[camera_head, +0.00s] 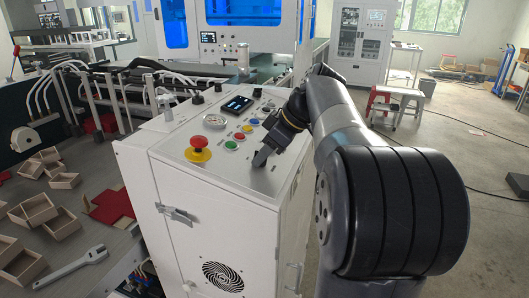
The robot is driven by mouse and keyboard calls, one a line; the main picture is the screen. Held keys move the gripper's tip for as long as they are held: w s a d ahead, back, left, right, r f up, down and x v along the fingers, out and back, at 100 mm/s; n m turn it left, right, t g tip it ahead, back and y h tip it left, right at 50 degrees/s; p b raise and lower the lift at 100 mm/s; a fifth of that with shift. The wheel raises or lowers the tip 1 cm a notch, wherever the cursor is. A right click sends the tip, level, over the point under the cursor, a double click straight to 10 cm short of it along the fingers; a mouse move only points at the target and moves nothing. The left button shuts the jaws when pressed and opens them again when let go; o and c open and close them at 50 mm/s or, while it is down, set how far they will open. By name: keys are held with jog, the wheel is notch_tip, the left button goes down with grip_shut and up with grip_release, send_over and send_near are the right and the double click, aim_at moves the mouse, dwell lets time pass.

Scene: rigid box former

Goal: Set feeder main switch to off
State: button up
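A white control cabinet (215,195) stands in the middle, with a sloped control panel (186,135) on top. I cannot tell which control is the feeder main switch; labels are too small. My gripper (262,157) is over the panel's right side, pointing down-left, its finger opening unclear. My arm hides the panel's right edge.
Wooden boxes (40,208), red sheets (110,205) and a wrench (72,267) lie on the surface at left. A latch (176,214) and a handle stick out from the cabinet. A red stool (380,98) and white stool (408,102) stand behind my arm. Floor at right is mostly open, with a cable.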

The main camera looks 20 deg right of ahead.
jog(key=o, duration=0.4)
jog(key=shift+c, duration=0.2)
jog(key=v, duration=1)
jog(key=shift+s+d+r, duration=0.15)
jog(key=shift+r, duration=0.15)
jog(key=x, duration=1.1)
jog(key=shift+s+r, duration=0.1)
jog(key=shift+r, duration=0.05)
